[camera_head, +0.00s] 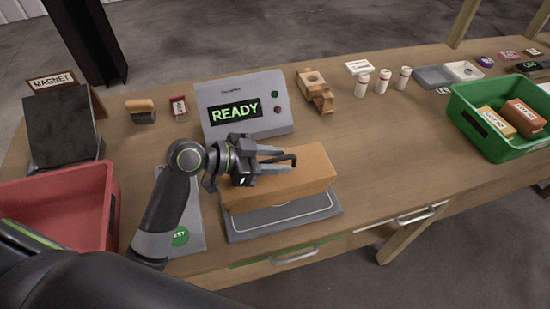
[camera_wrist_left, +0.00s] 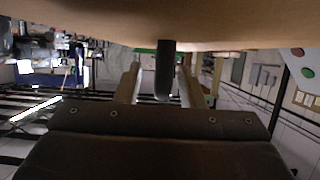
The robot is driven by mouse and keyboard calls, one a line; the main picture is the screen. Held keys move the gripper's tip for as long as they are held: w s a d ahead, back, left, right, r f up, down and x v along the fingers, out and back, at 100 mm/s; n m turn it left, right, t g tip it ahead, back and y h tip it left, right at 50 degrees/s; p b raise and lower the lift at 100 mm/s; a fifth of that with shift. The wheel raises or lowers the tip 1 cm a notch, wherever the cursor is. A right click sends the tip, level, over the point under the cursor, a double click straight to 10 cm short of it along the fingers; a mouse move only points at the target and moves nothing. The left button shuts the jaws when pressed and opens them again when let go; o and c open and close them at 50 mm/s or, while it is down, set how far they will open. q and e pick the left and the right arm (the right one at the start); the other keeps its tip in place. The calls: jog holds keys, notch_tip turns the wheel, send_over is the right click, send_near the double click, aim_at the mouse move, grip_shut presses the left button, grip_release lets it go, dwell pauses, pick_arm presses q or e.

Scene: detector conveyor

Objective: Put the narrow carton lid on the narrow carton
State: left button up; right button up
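A long orange-brown narrow carton (camera_head: 300,189) lies on a grey pad at the front middle of the table. A black handle (camera_head: 293,160) stands at its top; it also shows in the left wrist view (camera_wrist_left: 165,72), below a tan surface. I cannot tell a separate lid edge from the carton, as my arm hides part of the top. My left gripper (camera_head: 285,158) is at the top of the carton, its fingers on either side of the handle, with gaps visible in the wrist view (camera_wrist_left: 160,88). My right gripper is not in view.
A grey READY display (camera_head: 243,88) stands just behind the carton. A red bin (camera_head: 55,207) is at left, a green crate (camera_head: 480,135) with cartons at right. A wooden piece (camera_head: 316,90) and white bottles (camera_head: 383,82) stand at the back. The table right of the carton is clear.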

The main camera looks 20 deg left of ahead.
pick_arm(q)
jog(key=shift+r, duration=0.15)
notch_tip(320, 180, up, 10)
jog(key=p, duration=0.8)
jog(key=shift+f, duration=0.2)
